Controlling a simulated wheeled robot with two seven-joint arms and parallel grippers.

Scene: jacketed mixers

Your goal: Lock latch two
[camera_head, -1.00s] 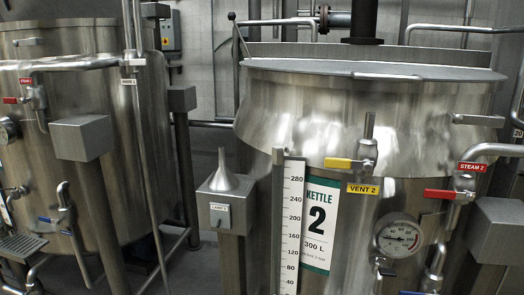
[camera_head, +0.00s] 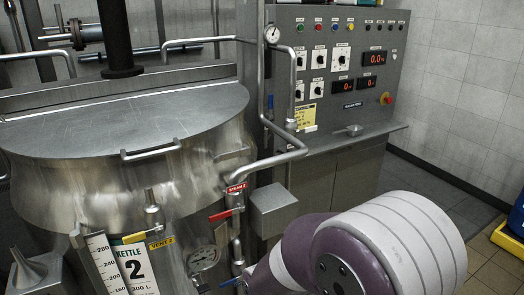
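Kettle two (camera_head: 110,165) stands at the left, a steel vessel with its flat lid (camera_head: 120,115) lying shut and a bar handle (camera_head: 150,150) at the front rim. A grey post-mounted box with an upright cone-shaped part (camera_head: 22,262) is at the lower left edge, partly cut off. It may be the latch, but no readable latch label shows here, so its state cannot be told. Neither gripper is in view. A purple and white link of my own arm fills the lower right.
The steam pipe (camera_head: 265,160) with a red-handled valve (camera_head: 226,214) and a grey box (camera_head: 272,208) stand right of the kettle. A yellow vent tag (camera_head: 162,243) and gauge (camera_head: 204,258) are in front. The control panel (camera_head: 335,60) stands behind. Floor is open at right, near a yellow object (camera_head: 508,240).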

